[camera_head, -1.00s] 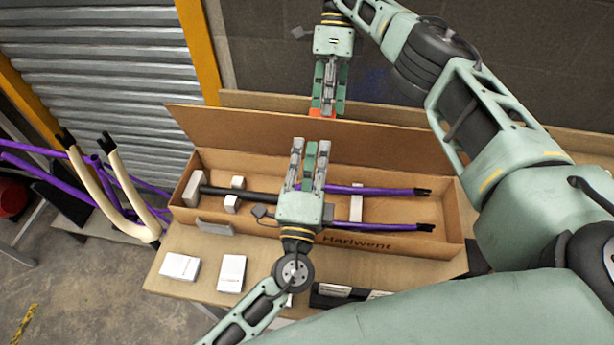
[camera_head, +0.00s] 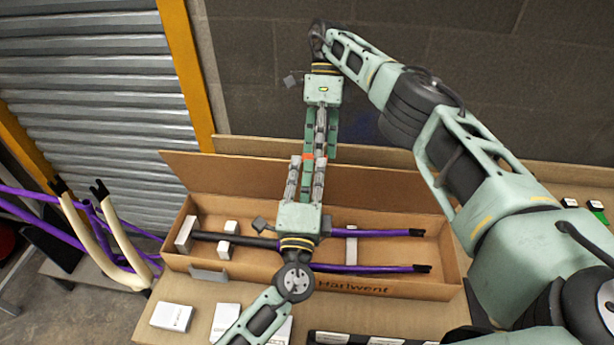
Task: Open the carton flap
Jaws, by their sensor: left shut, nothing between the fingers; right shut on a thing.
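The long brown carton (camera_head: 410,283) lies on the workbench with its top open. Its rear flap (camera_head: 240,172) stands up along the far side, leaning back. My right gripper (camera_head: 314,150) reaches down from above to the flap's top edge near its middle and is shut on it; the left gripper partly hides the contact. My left gripper (camera_head: 306,164) reaches up over the carton, shut and empty. Its fingertips overlap the flap's top edge, close to the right fingertips; I cannot tell if they touch. Purple-and-black frame tubes (camera_head: 375,233) lie in the carton.
White blocks (camera_head: 230,227) sit inside the carton. Small white boxes (camera_head: 171,317) lie on the bench (camera_head: 140,325) in front. More frame parts (camera_head: 110,232) stand at the left. A grey block wall (camera_head: 270,70) is behind; my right arm fills the right side.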

